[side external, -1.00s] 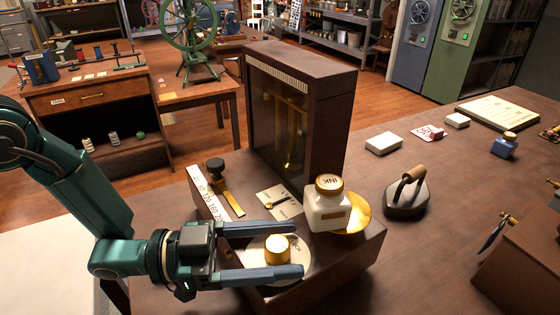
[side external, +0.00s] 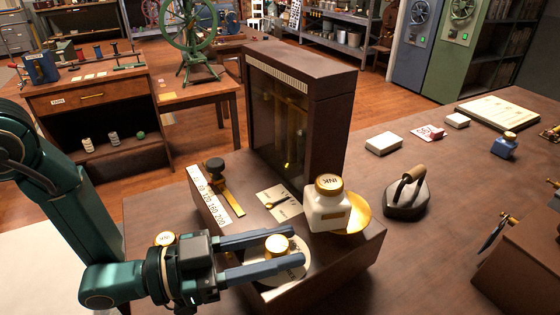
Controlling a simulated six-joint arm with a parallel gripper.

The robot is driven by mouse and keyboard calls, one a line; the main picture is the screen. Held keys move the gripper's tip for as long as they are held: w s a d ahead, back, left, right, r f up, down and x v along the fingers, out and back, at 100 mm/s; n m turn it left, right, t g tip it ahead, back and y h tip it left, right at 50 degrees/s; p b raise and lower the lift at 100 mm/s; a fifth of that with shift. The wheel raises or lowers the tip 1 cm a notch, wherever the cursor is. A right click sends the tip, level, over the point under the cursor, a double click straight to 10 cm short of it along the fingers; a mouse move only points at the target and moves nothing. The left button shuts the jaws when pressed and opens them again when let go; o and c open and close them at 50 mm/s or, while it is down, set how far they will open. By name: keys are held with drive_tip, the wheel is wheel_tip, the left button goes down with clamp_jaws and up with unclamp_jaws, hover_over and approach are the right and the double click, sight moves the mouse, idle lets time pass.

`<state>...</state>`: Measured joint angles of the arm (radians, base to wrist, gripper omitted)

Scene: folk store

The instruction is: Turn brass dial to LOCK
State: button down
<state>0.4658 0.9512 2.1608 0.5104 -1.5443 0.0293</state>
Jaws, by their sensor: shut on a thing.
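The brass dial (side external: 277,244) is a short round knob on a pale round plate (side external: 292,277) at the front of the brown wooden scale base. My gripper (side external: 302,249) reaches in from the left, with one finger on the far side of the dial and one on the near side. The fingers are shut on the dial. The plate's lettering is mostly hidden by the fingers, so I cannot read where the dial points.
A white ink jar (side external: 328,205) stands on a brass pan (side external: 358,213) right of the dial. A tall glass-fronted wooden case (side external: 300,110) rises behind. A black-knobbed brass slider (side external: 226,190) and a small pointer card (side external: 279,203) lie nearby. A flat iron (side external: 405,197) stands further right.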

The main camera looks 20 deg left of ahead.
drive_tip(key=n+t+y, duration=0.4)
drive_tip(key=t+y, duration=0.1)
drive_tip(key=shift+s+d, duration=0.15)
drive_tip(key=shift+s, duration=0.05)
drive_tip(key=shift+w+n+t+y, duration=0.1)
drive_tip(key=shift+n+t+y, duration=0.7)
drive_tip(key=shift+n+y, duration=0.55)
drive_tip(key=shift+w+y, duration=0.1)
drive_tip(key=shift+y, duration=0.35)
drive_tip(key=shift+c, duration=2.3)
unclamp_jaws()
drive_tip(key=shift+a+h, duration=0.2)
drive_tip(key=shift+h, duration=0.3)
